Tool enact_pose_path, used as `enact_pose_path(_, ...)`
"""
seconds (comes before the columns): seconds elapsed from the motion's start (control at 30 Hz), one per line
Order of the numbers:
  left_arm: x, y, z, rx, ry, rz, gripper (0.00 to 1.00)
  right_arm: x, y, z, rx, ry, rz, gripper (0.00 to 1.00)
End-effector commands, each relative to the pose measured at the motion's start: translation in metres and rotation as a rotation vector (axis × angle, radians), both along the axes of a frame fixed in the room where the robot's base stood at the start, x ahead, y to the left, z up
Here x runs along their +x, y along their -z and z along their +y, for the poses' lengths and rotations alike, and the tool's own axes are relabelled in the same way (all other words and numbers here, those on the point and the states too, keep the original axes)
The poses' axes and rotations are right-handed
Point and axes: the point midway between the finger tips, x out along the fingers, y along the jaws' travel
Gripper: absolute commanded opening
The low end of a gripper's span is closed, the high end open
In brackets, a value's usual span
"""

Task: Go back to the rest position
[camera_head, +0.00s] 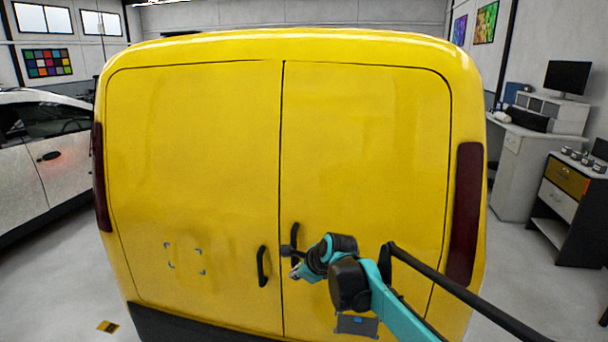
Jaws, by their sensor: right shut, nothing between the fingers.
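My right arm comes in from the lower right, teal and black. My right gripper (291,262) is in front of the yellow van's rear doors (190,170), close to the black handle on the right door (295,236). The gripper is small in the picture and looks shut and empty; I cannot tell whether it touches the door. Part of the right door is hidden behind my arm. My left gripper is not in view.
A second black handle (262,266) is on the left door. Blue corner marks (185,259) show on the lower left door. A white car (45,165) stands at left. A desk (515,165) and a drawer cart (565,208) stand at right.

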Motion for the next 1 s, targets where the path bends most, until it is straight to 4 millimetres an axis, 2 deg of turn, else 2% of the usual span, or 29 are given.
enact_pose_path(0.03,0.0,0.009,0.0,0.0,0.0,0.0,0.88,-0.024,0.001,-0.021,-0.092,-0.076,-0.047,0.0)
enact_pose_path(0.1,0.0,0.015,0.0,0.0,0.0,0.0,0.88,-0.055,0.0,-0.046,-0.23,-0.199,-0.112,0.0)
enact_pose_path(0.27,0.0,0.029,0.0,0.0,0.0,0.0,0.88,-0.129,0.012,-0.098,-0.546,-0.495,-0.234,0.0)
enact_pose_path(0.47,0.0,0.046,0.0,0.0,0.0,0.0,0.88,-0.224,0.052,-0.153,-0.93,-0.887,-0.333,0.0)
enact_pose_path(0.6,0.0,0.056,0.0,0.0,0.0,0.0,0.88,-0.281,0.089,-0.182,-1.155,-1.156,-0.365,0.0)
enact_pose_path(0.7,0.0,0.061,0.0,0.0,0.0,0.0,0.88,-0.309,0.113,-0.195,-1.27,-1.308,-0.374,0.0)
enact_pose_path(0.8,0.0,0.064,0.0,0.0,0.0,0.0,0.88,-0.327,0.128,-0.203,-1.34,-1.413,-0.378,0.0)
enact_pose_path(1.0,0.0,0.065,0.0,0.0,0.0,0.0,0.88,-0.335,0.135,-0.207,-1.378,-1.47,-0.378,0.0)
